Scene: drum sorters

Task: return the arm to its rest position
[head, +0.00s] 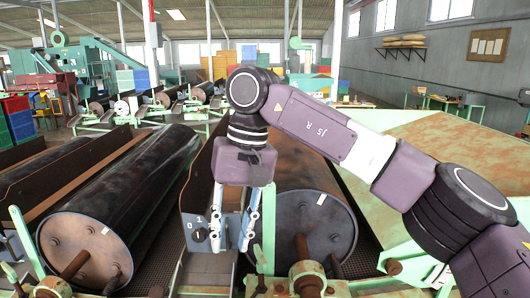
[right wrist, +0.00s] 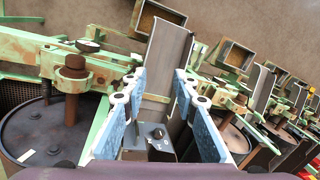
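My right arm (head: 320,130) reaches in from the right and bends down at the wrist. My right gripper (head: 231,243) points down with its two blue-and-white fingers apart and nothing held between them. In the right wrist view the fingers of the right gripper (right wrist: 160,78) also stand apart. A grey switch box (head: 191,221) with a dark round knob (head: 200,235) and the marks 0 and 1 is just left of the fingers in the head view. In the right wrist view the switch box (right wrist: 158,152) shows between the fingers. The knob's setting is unclear. My left gripper is out of sight.
A green-framed flat surface (head: 445,150) lies under my arm at right. Open air is above the drums.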

